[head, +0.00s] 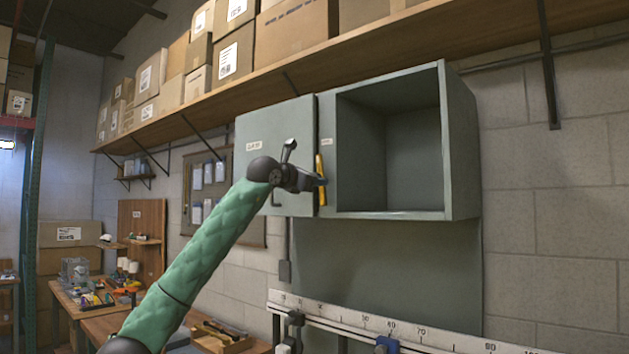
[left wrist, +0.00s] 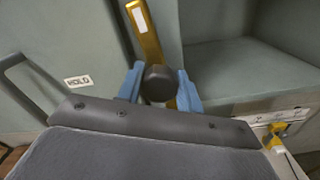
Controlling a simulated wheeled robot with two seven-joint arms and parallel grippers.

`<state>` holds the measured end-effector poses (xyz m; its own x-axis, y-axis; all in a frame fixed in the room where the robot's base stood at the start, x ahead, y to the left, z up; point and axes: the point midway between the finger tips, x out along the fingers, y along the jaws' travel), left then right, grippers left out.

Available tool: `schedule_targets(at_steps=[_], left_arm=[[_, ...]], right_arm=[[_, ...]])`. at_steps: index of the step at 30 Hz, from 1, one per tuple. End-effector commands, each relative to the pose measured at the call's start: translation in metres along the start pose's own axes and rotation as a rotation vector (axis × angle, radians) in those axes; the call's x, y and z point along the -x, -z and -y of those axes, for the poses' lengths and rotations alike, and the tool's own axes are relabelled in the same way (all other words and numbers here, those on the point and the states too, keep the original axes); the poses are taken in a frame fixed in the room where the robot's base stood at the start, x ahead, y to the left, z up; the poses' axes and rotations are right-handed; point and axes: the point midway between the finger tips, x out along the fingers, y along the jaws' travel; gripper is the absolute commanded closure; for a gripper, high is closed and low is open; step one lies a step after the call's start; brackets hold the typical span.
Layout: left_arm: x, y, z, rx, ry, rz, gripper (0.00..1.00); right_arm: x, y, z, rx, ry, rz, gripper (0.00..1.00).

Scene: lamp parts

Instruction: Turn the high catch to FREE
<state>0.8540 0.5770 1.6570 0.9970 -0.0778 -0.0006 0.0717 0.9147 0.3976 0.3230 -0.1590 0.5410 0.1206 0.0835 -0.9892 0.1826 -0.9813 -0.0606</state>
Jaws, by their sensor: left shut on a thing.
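The high catch (head: 319,165) is a yellow lever with a dark round knob, at the seam between the grey cabinet's shut door (head: 262,125) and its open compartment. It stands nearly upright in the head view. In the left wrist view the yellow lever (left wrist: 146,30) runs up from the knob (left wrist: 158,80). My left gripper (head: 319,183) is at the catch, its blue fingers (left wrist: 158,88) closed on either side of the knob. A HOLD label (left wrist: 78,81) is on the door to the left. I cannot read a FREE label. My right gripper is not in view.
The open compartment (head: 412,145) looks empty. A dark door handle (left wrist: 25,80) is left of my gripper. A white ruled rail (head: 400,330) runs below the cabinet. A wooden shelf (head: 400,30) with boxes hangs above. Workbenches (head: 105,305) stand at the lower left.

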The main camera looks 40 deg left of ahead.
Motion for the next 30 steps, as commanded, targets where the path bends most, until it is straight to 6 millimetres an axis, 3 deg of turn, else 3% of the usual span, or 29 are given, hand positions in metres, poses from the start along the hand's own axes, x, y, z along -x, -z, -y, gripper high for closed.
schedule_targets(at_steps=[11, 28, 29, 30], left_arm=[[0.0011, -0.0024, -0.0009, -0.168, -0.002, 0.004, 1.0], [0.0012, -0.0029, -0.0008, -0.198, -0.002, 0.005, 1.0], [0.0012, -0.0029, -0.0008, -0.197, -0.002, 0.005, 0.6], [0.0012, -0.0029, -0.0007, -0.197, -0.002, 0.004, 0.52]], right_arm=[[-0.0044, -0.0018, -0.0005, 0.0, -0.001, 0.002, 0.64], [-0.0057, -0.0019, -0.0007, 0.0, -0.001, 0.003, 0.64], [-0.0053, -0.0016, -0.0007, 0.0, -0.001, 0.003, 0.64], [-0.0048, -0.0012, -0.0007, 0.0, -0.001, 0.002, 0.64]])
